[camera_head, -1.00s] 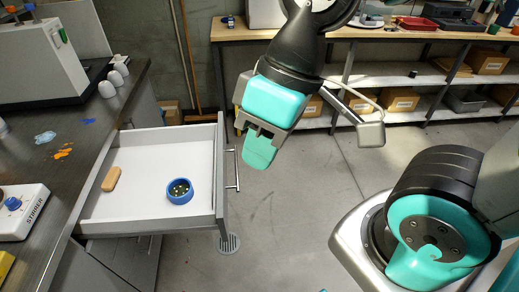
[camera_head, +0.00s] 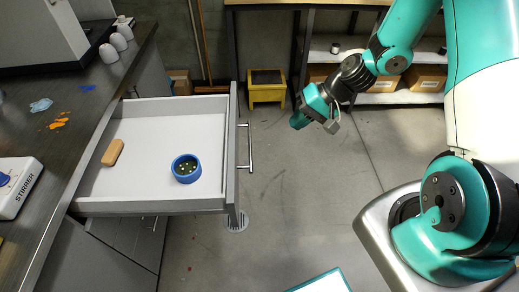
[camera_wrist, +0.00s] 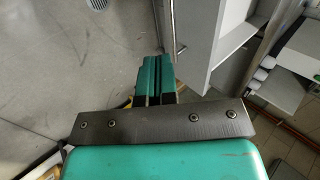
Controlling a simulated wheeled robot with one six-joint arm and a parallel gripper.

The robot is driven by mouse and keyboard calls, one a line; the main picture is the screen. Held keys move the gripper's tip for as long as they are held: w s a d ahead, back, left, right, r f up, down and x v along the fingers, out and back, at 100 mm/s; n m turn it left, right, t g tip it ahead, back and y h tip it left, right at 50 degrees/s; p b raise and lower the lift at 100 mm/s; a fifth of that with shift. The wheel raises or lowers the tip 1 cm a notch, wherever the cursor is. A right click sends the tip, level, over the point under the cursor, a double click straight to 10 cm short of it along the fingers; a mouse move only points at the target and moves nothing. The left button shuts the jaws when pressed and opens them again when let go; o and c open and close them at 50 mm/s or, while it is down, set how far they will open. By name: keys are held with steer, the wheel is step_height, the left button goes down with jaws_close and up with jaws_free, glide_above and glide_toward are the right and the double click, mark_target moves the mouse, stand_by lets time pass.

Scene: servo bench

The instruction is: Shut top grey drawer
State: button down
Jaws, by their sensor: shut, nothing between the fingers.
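The top grey drawer (camera_head: 215,207) stands pulled out from the bench at the left in the head view. Its grey front carries a bar handle (camera_head: 249,148) facing right. A blue bowl (camera_head: 186,168) with small bits in it and a tan block (camera_head: 112,152) lie inside. My gripper (camera_head: 297,122) is shut and empty, to the right of the drawer front and apart from it. In the wrist view my gripper's fingers (camera_wrist: 153,80) are together, with the drawer (camera_wrist: 197,45) and its handle (camera_wrist: 173,30) at the upper right.
The dark bench top (camera_head: 75,105) at left holds white cups, colored splotches and a stirrer (camera_head: 15,185). A yellow step stool (camera_head: 266,90) stands behind, near a back shelf (camera_head: 385,98). Floor between the drawer and my base is clear. A floor drain (camera_head: 237,222) lies by the drawer.

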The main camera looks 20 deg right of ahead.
steer(key=w+p+x, duration=0.1)
steer(key=p+x, duration=0.1)
steer(key=x, duration=1.2)
steer(key=shift+a+r+m+p, duration=0.25)
steer(key=shift+r+m+p, duration=0.05)
steer(key=shift+r+p, duration=0.1)
steer(key=shift+a, duration=0.1)
